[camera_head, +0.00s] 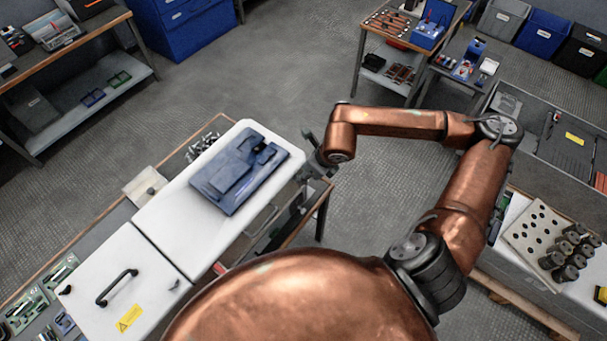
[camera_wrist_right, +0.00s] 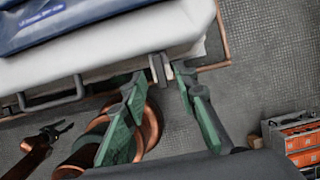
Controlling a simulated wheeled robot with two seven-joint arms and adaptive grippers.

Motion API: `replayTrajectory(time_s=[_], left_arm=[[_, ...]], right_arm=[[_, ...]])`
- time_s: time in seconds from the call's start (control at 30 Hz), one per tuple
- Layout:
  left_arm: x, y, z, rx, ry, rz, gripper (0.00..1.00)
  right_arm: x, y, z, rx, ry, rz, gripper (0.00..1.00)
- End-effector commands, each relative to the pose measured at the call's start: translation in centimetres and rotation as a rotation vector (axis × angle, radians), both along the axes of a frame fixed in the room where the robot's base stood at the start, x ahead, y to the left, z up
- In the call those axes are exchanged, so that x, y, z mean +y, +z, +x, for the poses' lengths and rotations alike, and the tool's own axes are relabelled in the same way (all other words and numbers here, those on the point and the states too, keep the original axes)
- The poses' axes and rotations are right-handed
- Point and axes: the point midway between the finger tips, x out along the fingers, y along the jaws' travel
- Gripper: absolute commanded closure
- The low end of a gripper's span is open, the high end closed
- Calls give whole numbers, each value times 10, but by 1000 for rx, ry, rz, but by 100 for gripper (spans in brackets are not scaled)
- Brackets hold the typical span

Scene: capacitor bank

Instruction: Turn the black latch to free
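A white cabinet (camera_head: 215,235) carries a blue case (camera_head: 235,170) on its top. In the right wrist view, a small dark latch-like piece (camera_wrist_right: 157,69) stands at the cabinet's edge, between my spread fingertips. I cannot tell whether it touches a finger. My right gripper (camera_head: 311,150) is at the cabinet's right end; in the wrist view its green-padded fingers (camera_wrist_right: 160,78) are open with nothing clamped. A small black claw on a copper arm, apparently my left gripper (camera_wrist_right: 62,129), shows at lower left, too small to read; it is outside the head view.
A black bar handle (camera_head: 117,287) and a yellow warning label (camera_head: 129,317) are on the near white panel. Tool benches (camera_head: 66,50) stand at upper left and a tool cart (camera_head: 388,50) at the top. Orange drawers (camera_wrist_right: 298,140) stand at right. Grey floor is clear beyond the cabinet.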

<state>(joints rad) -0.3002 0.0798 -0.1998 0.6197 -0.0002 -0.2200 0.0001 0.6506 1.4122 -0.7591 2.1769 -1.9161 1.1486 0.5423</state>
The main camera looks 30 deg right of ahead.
Motion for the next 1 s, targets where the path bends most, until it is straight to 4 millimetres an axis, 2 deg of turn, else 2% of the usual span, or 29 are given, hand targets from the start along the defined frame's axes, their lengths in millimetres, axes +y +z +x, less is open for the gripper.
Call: replayTrajectory(time_s=[0.2, 0.5, 0.87, 1.0], left_arm=[[0, 3, 1, -1, 0, 0, 60], [-1, 3, 1, -1, -1, 0, 60], [-1, 3, 1, -1, 0, 0, 60], [-1, 3, 1, -2, 0, 0, 60]], right_arm=[[2, -17, 7, 0, -2, 1, 73], [1, -19, 6, 0, -4, -1, 74], [1, -19, 6, 0, -4, 0, 99], [0, -19, 6, 0, -4, 0, 100]])
